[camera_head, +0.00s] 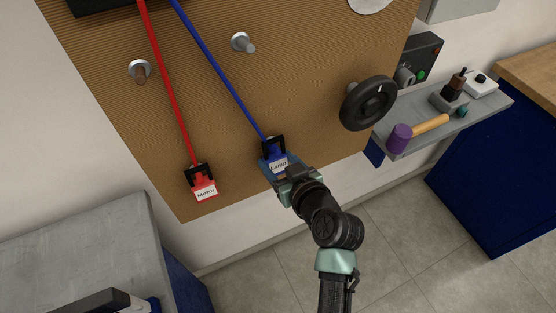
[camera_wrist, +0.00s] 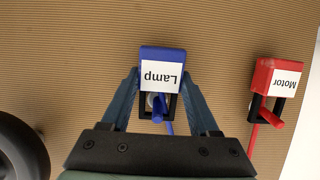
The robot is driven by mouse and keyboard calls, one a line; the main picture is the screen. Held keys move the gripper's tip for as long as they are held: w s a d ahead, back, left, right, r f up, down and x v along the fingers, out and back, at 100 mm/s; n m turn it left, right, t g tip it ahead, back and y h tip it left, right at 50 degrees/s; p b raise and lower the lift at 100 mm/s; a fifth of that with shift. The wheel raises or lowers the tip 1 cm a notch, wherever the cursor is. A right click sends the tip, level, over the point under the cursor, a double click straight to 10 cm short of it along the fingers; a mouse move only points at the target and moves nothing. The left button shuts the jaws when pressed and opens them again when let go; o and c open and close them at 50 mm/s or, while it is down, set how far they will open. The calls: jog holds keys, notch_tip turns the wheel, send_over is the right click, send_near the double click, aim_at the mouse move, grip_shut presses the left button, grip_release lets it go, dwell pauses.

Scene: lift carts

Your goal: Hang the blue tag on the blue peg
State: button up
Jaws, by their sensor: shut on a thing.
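The blue tag (camera_head: 279,157), labelled "Lamp", hangs at the end of a blue strap with a black loop, in front of the brown ribbed board. In the wrist view the blue tag (camera_wrist: 162,54) sits between the two fingers of my gripper (camera_wrist: 162,76), which is shut on it. In the head view my gripper (camera_head: 279,171) reaches the tag from below and partly covers it. Two pegs with round bases stand on the upper board: a brownish one (camera_head: 140,71) and a grey one (camera_head: 243,43). Neither looks clearly blue.
A red tag (camera_head: 204,189), labelled "Motor", hangs left of my gripper on a red strap; it also shows in the wrist view (camera_wrist: 283,79). A black handwheel (camera_head: 369,103) sticks out at right. A grey shelf (camera_head: 400,112) holds a mallet (camera_head: 402,138) and other things.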

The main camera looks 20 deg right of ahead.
jog(key=o, duration=1.4)
jog(key=shift+o, duration=0.2)
jog(key=b+v, duration=0.2)
jog(key=v, duration=1.1)
